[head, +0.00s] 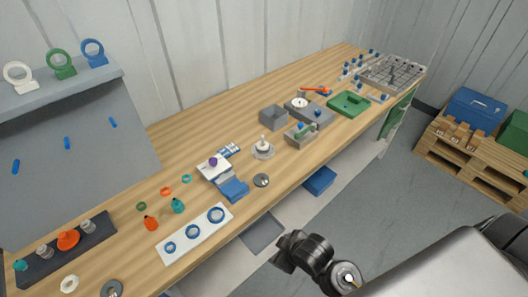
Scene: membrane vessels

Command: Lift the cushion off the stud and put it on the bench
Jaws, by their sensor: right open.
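A round pale piece with a small upright knob (263,148) stands near the middle of the wooden bench (190,125). It may be the cushion on its stud; the two are too small to tell apart. My right gripper (283,252) is at the bottom centre, in front of the bench's front edge and apart from everything on it. It is open and I see nothing in it; its fingertips are hard to make out. My left gripper is not in view.
Left of the knobbed piece is a white block with a purple ball (213,161) and a blue step. A small dark disc (261,180) lies nearer the edge. Grey blocks (273,117) and a green tray (349,104) stand to the right. The bench's back strip is clear.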

